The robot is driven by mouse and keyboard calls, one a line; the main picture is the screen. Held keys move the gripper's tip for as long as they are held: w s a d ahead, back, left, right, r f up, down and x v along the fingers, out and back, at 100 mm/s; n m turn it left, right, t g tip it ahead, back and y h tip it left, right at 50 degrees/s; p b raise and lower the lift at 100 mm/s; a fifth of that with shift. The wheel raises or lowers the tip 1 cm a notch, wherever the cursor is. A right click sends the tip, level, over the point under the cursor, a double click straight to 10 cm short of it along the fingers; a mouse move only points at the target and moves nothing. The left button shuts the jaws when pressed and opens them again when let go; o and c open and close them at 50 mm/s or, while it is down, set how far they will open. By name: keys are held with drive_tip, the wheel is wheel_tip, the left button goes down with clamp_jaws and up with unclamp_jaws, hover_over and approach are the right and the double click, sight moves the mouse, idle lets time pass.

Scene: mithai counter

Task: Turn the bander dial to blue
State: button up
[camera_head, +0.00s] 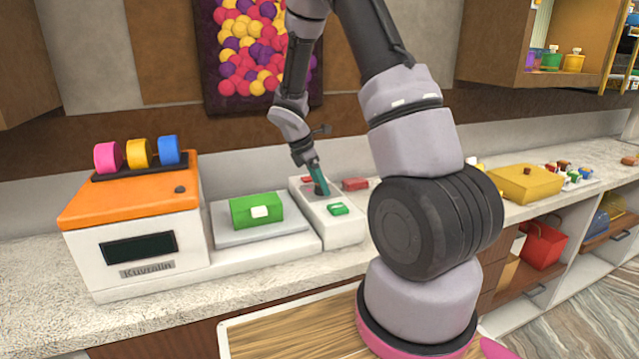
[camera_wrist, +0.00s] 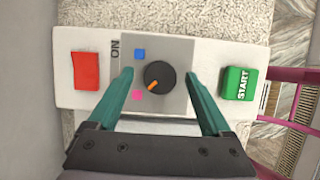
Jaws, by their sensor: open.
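The bander dial (camera_wrist: 161,73) is a round black knob on a grey panel in the wrist view. Its orange pointer slants toward the lower left, on the side of the pink mark (camera_wrist: 138,95). The blue mark (camera_wrist: 139,54) lies at the upper left of the dial. My gripper (camera_wrist: 158,77) is open, with one teal finger on each side of the dial; I cannot tell whether either touches it. In the head view my gripper (camera_head: 318,182) is down over the white control box (camera_head: 342,228), and the dial is mostly hidden there.
On the panel, a red button (camera_wrist: 86,71) is left of the dial and a green START button (camera_wrist: 238,83) right. The orange-topped machine (camera_head: 130,205) with pink, yellow and blue rolls stands left, beside a green box (camera_head: 256,212). A yellow box (camera_head: 526,183) is on the right counter.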

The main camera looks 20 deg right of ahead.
clamp_jaws()
drive_tip(key=shift+m, duration=0.4)
drive_tip(key=m+g, duration=0.1)
drive_tip(key=m, duration=0.2)
drive_tip(key=shift+w+m+g, duration=0.15)
drive_tip(key=shift+m+g, duration=0.25)
drive_tip(key=m, duration=0.2)
drive_tip(key=m+g+y, duration=0.1)
drive_tip(key=m, duration=0.1)
drive_tip(key=shift+w+d+m, duration=0.1)
drive_tip(key=shift+d+m, duration=0.05)
drive_tip(key=shift+m, duration=0.15)
drive_tip(key=m+g+y, duration=0.1)
drive_tip(key=m, duration=0.3)
drive_tip(key=shift+d+y, duration=0.1)
drive_tip(key=shift+y, duration=0.3)
drive_tip(key=m, duration=0.2)
drive_tip(key=m+y, duration=0.1)
drive_tip(key=m, duration=0.1)
drive_tip(key=shift+d+m+g+y, duration=0.1)
drive_tip(key=shift+m+g+y, duration=0.2)
drive_tip(key=shift+g, duration=0.1)
